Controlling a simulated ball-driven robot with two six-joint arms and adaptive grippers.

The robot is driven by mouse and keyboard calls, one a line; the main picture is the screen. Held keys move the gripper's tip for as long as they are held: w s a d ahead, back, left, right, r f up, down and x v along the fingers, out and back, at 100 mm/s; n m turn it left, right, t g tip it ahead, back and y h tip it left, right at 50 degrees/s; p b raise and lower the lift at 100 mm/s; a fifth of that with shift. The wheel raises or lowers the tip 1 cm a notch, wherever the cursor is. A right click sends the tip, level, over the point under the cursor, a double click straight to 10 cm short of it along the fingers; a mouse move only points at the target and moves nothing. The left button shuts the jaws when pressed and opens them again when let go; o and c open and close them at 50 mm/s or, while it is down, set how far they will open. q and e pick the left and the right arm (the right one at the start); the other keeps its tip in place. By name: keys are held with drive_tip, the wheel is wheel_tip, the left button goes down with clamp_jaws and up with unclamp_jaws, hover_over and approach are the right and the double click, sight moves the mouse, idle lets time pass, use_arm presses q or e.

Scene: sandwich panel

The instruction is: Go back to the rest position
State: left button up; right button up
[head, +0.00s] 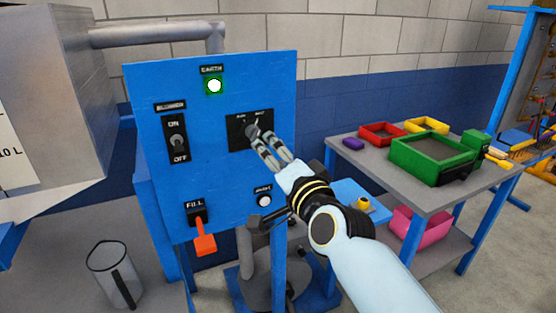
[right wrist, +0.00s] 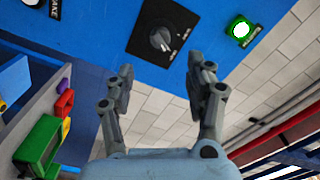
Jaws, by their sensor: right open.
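My right gripper (head: 268,152) is in front of the blue panel (head: 220,145), with its fingertips close to the black rotary knob (head: 252,131). In the right wrist view my right gripper (right wrist: 161,70) is open and empty, and the knob (right wrist: 161,40) shows beyond and between the fingertips, apparently clear of them. The knob's pointer is turned off to one side; its labels are too small to read surely. My left gripper is not in view.
The panel bears a lit green lamp (head: 214,86), an ON/OFF switch (head: 177,144), an orange FILL lever (head: 204,243) and a white button (head: 264,200). A clear jug (head: 112,270) stands at lower left. A grey table (head: 340,152) with coloured bins stands right.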

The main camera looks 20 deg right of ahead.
drive_tip(key=shift+s, duration=0.9)
drive_tip(key=shift+f, duration=0.1)
drive_tip(key=s+d+f+n+g+b, duration=0.1)
drive_tip(key=s+f+n+g+b, duration=0.3)
drive_tip(key=f, duration=1.2)
drive_tip(key=s+d+f+m+g+b, duration=0.15)
drive_tip(key=s+f+b, duration=0.55)
drive_tip(key=f, duration=1)
drive_tip(key=s+d+f+n+g+b, duration=0.3)
drive_tip(key=s+f, duration=0.4)
drive_tip(key=f, duration=0.9)
drive_tip(key=s+d+f+n+g+b, duration=0.2)
drive_tip(key=s+f+g+b, duration=0.25)
drive_tip(key=s+f, duration=1)
drive_tip(key=s+d+f+n+g, duration=0.2)
drive_tip(key=s+f, duration=0.1)
drive_tip(key=s, duration=0.6)
drive_tip(key=s+d+f+n+g+h+b, duration=0.1)
drive_tip(key=s+f, duration=0.3)
drive_tip(key=s, duration=0.5)
drive_tip(key=shift+s+d+f+n+g, duration=0.2)
drive_tip(key=shift+s+d+n+g, duration=0.2)
drive_tip(key=shift+n+g, duration=0.35)
